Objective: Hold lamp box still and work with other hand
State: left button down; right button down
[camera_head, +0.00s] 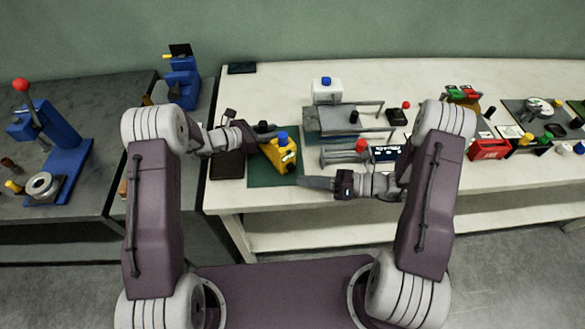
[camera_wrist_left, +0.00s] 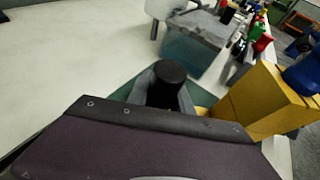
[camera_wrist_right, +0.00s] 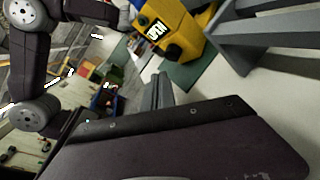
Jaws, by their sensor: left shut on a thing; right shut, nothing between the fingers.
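The lamp box (camera_head: 281,156) is a yellow box with a blue knob on top, tilted in the head view, above a dark green mat. Its yellow side (camera_wrist_left: 262,100) shows at the right of the left wrist view. My left gripper (camera_head: 262,135) is shut at the box's upper left end, around a black round part (camera_wrist_left: 168,78); its fingertips are partly hidden. In the right wrist view the box (camera_wrist_right: 180,22) shows a white label reading OPEN and black knobs. My right gripper (camera_head: 302,182) is shut and empty, just in front of the box and apart from it.
The green mat (camera_head: 262,176) lies on the white bench. Grey fixtures (camera_head: 345,118) and a white container with a blue cap (camera_head: 326,91) stand behind and to the right. A red box (camera_head: 488,149) is farther right. A blue press (camera_head: 50,140) stands on the dark left bench.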

jog(key=shift+s+d, duration=0.5)
jog(key=shift+s, duration=0.35)
jog(key=shift+s+d, duration=0.45)
jog(key=shift+s, duration=0.35)
pick_arm(q)
jog(key=c, duration=1.1)
grip_release()
jog(key=shift+o, duration=0.2)
jog(key=shift+a, duration=0.1)
